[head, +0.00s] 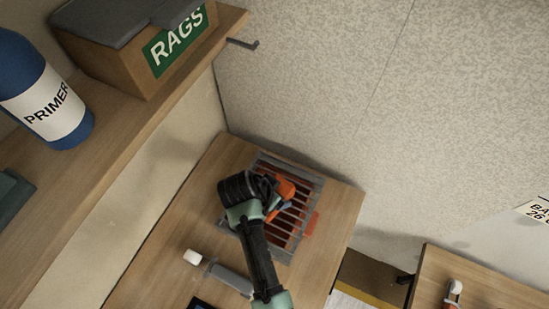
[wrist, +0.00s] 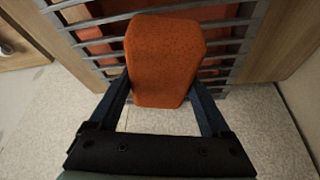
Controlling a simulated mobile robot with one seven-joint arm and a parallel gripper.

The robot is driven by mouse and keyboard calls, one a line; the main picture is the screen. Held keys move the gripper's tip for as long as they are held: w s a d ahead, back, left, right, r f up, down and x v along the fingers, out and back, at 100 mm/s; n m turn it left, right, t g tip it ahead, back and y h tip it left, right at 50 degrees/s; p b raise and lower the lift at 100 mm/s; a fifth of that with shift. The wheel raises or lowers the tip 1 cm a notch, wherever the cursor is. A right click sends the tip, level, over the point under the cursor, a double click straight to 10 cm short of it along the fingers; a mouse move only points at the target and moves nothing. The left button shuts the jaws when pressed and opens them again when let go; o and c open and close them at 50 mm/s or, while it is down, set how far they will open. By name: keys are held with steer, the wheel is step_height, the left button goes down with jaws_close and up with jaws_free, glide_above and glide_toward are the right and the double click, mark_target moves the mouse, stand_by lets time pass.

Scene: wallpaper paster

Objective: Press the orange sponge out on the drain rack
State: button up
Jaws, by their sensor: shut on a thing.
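The orange sponge (wrist: 163,62) is a speckled block between the two fingers of my gripper (wrist: 165,92) in the wrist view. My gripper is shut on it. In the head view the sponge (head: 285,188) shows partly past my gripper (head: 276,205), over the drain rack (head: 313,182). The rack is a grey frame with parallel bars on a wooden table; its bars (wrist: 220,50) also show behind the sponge in the wrist view. Something orange-red shows beneath the bars. I cannot tell whether the sponge touches the bars.
A white-headed tool (head: 193,257) lies on the wooden table (head: 340,215) left of my arm. A shelf above holds a RAGS box (head: 120,65) and a blue PRIMER bottle (head: 45,100). A hook (head: 245,44) sticks out at the shelf end. Another table (head: 490,290) stands at right.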

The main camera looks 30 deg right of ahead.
steer(key=shift+s+f, duration=0.15)
steer(key=shift+s, duration=0.05)
step_height(320, 180, up, 7)
steer(key=p, duration=0.7)
steer(key=shift+w, duration=0.15)
